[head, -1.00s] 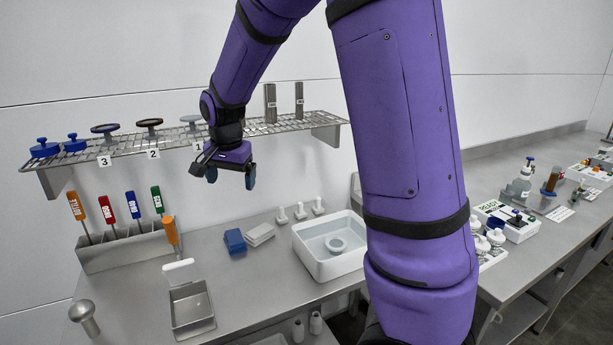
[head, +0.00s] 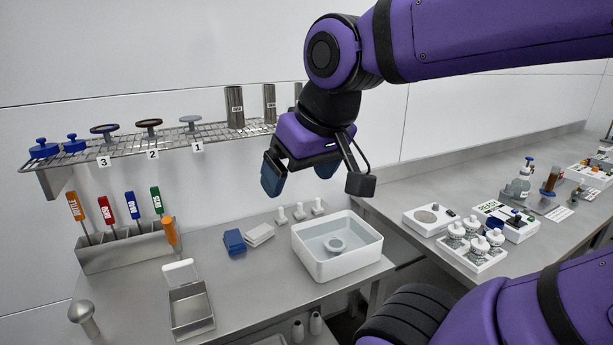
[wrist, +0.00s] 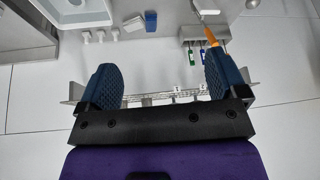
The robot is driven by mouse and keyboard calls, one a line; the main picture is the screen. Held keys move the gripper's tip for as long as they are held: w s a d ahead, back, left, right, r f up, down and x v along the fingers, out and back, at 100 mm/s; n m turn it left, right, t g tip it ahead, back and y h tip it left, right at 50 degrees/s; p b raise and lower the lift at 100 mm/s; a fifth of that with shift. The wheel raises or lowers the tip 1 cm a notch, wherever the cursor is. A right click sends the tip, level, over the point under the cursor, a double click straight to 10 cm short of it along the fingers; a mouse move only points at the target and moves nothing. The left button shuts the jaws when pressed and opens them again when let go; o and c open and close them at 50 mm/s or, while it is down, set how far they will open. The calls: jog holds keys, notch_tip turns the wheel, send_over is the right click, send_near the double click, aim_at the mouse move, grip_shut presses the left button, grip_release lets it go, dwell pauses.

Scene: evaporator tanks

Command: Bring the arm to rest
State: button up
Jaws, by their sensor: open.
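My gripper (head: 300,172) is open and empty. In the head view it hangs in the air above the white basin (head: 338,266), in front of the right end of the wire wall shelf (head: 140,143). My purple arm reaches in from the upper right and bends at the joint above the gripper. In the wrist view, the two blue finger pads of my gripper (wrist: 162,85) stand wide apart with nothing between them. The shelf (wrist: 145,97) shows beyond them.
A tool rack (head: 130,248) with several coloured handles stands at the left. Blue and white blocks (head: 234,241) lie near the basin. A tray of white-capped jars (head: 471,252) is on the right bench. The shelf bears lids and grey cylinders (head: 235,106). The air around my gripper is free.

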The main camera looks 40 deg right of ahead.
jog(key=shift+s+a+f+n, duration=0.15)
jog(key=shift+s+n, duration=0.15)
jog(key=shift+s, duration=0.5)
